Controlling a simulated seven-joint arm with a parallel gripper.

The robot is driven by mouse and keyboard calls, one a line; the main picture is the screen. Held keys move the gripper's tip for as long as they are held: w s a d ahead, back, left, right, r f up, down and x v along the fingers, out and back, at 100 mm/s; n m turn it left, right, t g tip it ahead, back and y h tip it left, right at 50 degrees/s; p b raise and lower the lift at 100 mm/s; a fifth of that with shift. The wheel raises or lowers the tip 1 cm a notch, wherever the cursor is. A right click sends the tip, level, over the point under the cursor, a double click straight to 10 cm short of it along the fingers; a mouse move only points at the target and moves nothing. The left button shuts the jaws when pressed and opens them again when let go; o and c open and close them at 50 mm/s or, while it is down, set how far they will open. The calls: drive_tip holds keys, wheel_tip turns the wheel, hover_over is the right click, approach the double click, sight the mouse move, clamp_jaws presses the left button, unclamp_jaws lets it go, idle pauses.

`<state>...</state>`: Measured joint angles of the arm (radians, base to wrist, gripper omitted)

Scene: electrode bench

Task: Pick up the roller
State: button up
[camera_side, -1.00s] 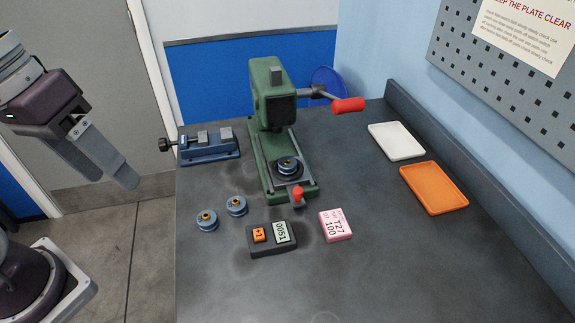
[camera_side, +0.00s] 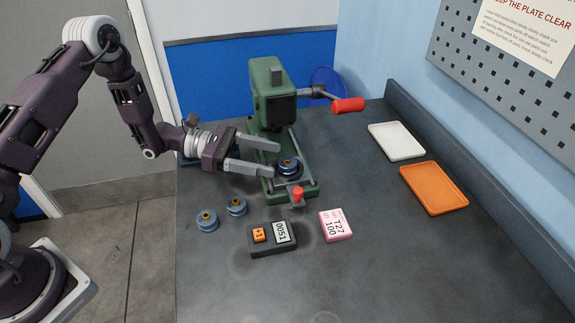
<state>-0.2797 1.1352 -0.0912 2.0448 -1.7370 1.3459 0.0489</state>
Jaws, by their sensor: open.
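One blue roller (camera_side: 287,166) with a brass-coloured centre sits on the round plate of the green press (camera_side: 272,95). Two more blue rollers stand on the bench at the front left, one roller (camera_side: 207,221) at the far left and another roller (camera_side: 237,206) beside it. My gripper (camera_side: 276,159) is open, its two fingers pointing right. The fingertips are close to the roller on the press, one behind and one in front of it in the picture. I cannot tell whether they touch it. The gripper is empty.
A red-handled lever (camera_side: 347,105) sticks out right from the press. A red knob (camera_side: 298,192) is at its front. A black counter (camera_side: 272,238) and a pink label block (camera_side: 335,225) lie in front. A white tray (camera_side: 396,141) and orange tray (camera_side: 433,187) lie right. My arm hides most of the blue vise.

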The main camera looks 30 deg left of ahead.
sight(289, 162)
drive_tip(key=x, duration=0.3)
drive_tip(key=shift+d+r, duration=0.1)
drive_tip(key=shift+d, duration=0.3)
drive_tip(key=shift+s, duration=0.1)
clamp_jaws()
